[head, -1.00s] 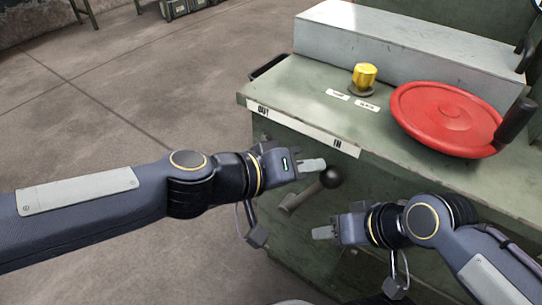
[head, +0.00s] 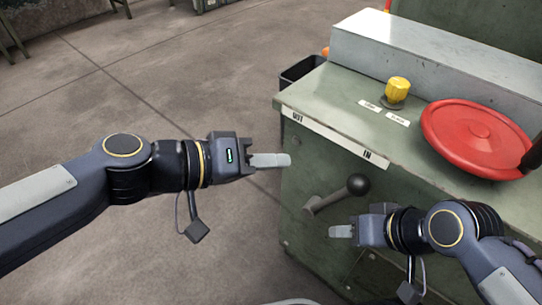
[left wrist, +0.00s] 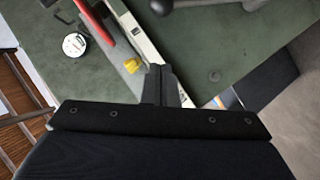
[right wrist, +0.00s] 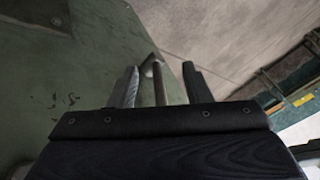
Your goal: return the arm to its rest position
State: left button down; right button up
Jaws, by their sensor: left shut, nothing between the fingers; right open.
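My left gripper (head: 270,160) is in front of the green machine's left corner in the head view. It is shut and empty, its fingers together in the left wrist view (left wrist: 162,85). A lever with a black ball knob (head: 357,184) sticks out of the machine's front, to the right of my left gripper and apart from it. My right gripper (head: 342,231) is just below the lever in the head view. In the right wrist view my right gripper (right wrist: 160,88) shows two fingers apart, with the lever's rod (right wrist: 158,82) seen between or beyond them; I cannot tell its depth.
The green machine (head: 310,95) carries a red handwheel (head: 475,135), a yellow knob (head: 397,90) and labels along its edge. A long grey box (head: 430,65) lies at its back. A black bin (head: 300,72) stands behind the left corner. The floor on the left is clear.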

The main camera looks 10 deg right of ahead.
dwell(0.4)
pick_arm(q)
jog(key=s+a+f+n+t+y, duration=0.1)
jog(key=s+a+f+n+y, duration=0.15)
jog(key=a+f, duration=0.45)
jog(key=s+a+f+n+t+y, duration=0.1)
jog(key=s+a+f+n+y, duration=0.2)
jog(key=a, duration=0.8)
jog(key=s+a+f+n+t+y, duration=0.15)
jog(key=a+f+y, duration=0.25)
jog(key=a, duration=0.5)
notch_tip(320, 180, up, 32)
jog(key=p, duration=3.2)
jog(key=shift+s+a+r+m, duration=0.15)
jog(key=shift+s+r+m, duration=0.1)
jog(key=shift+s+m, duration=0.2)
jog(key=shift+g+y, duration=0.25)
